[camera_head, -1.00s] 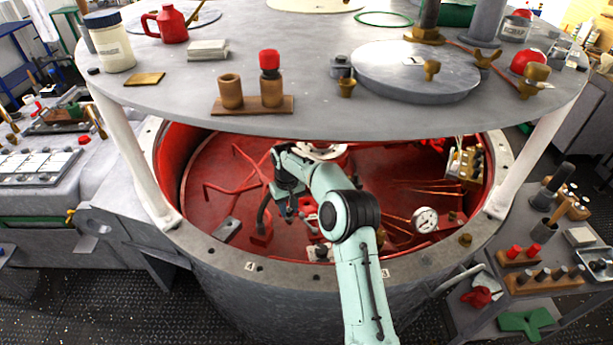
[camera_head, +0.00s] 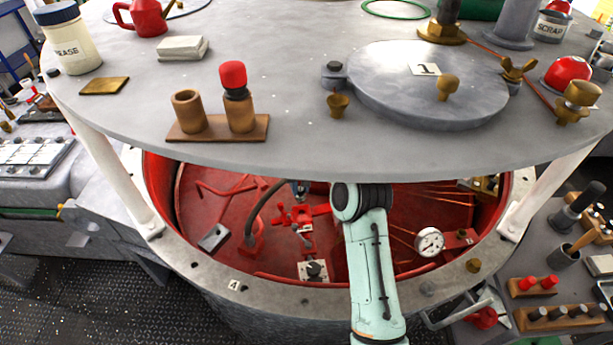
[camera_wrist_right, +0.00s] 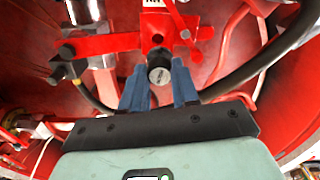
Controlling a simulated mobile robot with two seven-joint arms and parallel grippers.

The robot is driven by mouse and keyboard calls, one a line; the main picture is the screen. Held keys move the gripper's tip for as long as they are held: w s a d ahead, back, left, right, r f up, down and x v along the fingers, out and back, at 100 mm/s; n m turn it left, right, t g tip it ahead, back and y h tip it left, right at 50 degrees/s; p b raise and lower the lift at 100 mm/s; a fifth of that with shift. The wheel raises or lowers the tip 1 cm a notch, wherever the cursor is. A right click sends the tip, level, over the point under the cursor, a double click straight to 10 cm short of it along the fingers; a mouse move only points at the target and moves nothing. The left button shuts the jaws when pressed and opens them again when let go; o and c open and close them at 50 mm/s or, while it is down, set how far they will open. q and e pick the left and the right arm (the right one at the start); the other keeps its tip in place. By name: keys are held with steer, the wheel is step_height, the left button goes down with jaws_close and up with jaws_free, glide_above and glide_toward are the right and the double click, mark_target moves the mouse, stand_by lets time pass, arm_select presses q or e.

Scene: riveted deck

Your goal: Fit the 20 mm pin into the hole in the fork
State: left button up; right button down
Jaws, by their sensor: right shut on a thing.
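In the right wrist view, my right gripper (camera_wrist_right: 159,88) has its blue fingers on either side of a short dark cylinder with a grey end face, which I take to be the pin (camera_wrist_right: 159,73). The red fork (camera_wrist_right: 155,35) lies just beyond the pin, with a small labelled part above it. I cannot tell whether the pin touches the fork or is in its hole. In the head view, red parts that look like the fork (camera_head: 302,214) show inside the red well. My right gripper (camera_head: 299,188) is partly hidden there by the deck edge. My left gripper is out of view.
The round grey deck (camera_head: 290,110) overhangs the red well (camera_head: 215,195). On it are a wooden holder (camera_head: 218,128), a round lid (camera_head: 425,85) and a red can (camera_head: 147,17). A gauge (camera_head: 429,241) stands in the well at right. A dark hose (camera_wrist_right: 275,55) crosses near the gripper.

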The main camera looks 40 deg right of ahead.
mark_target(302, 202)
steer(key=shift+w+d, duration=0.15)
steer(key=shift+d, duration=0.2)
steer(key=shift+a+f+b, duration=0.1)
steer(key=shift+f+b, duration=0.2)
steer(key=shift+f, duration=0.55)
steer(key=shift+f+b, duration=0.5)
steer(key=shift+f, duration=1.2)
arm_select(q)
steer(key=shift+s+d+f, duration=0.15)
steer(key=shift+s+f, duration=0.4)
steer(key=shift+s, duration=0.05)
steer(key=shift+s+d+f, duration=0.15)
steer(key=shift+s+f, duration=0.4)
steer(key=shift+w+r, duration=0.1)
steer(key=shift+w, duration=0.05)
arm_select(e)
steer(key=shift+r, duration=0.1)
steer(key=shift+f, duration=1.95)
steer(key=c, duration=0.8)
jaws_free()
